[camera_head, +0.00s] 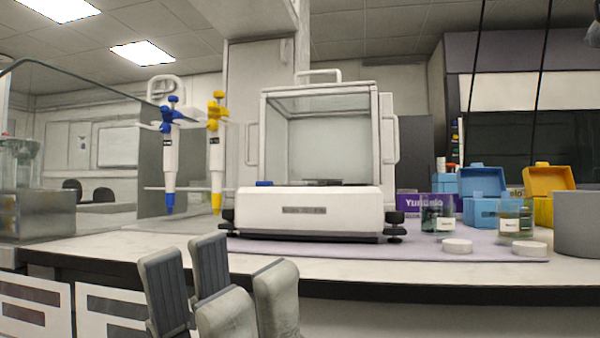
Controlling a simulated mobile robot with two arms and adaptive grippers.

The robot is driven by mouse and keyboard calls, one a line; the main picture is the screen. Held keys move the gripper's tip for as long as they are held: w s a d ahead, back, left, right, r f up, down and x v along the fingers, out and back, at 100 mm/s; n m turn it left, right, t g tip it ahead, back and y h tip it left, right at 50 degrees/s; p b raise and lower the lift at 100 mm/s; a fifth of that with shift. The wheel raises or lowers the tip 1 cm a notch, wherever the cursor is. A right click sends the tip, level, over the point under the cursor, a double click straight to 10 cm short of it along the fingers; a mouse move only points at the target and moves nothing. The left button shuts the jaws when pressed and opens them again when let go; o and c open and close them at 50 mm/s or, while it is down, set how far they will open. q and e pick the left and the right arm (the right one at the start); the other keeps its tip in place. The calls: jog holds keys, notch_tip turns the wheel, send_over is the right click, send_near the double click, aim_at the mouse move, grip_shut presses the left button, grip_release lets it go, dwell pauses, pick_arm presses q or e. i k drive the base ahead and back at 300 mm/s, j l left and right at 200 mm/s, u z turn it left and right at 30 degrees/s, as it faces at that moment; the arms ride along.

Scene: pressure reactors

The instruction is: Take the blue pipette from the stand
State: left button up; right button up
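The blue pipette (170,155) hangs upright in the stand (160,90) at the left of the bench, with its blue tip pointing down. A yellow pipette (216,150) hangs just to its right in the same stand. My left gripper (218,283) is at the bottom of the head view, in front of the bench edge, below and nearer than the pipettes. Its grey fingers point up and stand apart, with nothing seen between them. It is clear of the blue pipette. My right gripper is not in view.
A white glass-fronted balance (310,210) stands right of the pipettes, with a blue pen-like item (264,183) on it. Labelled jars (437,215), white lids (457,246), a blue box (483,182), a yellow box (549,180) and a grey cylinder (583,224) fill the right.

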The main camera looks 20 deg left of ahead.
aim_at(171, 141)
jog(key=u, duration=1.35)
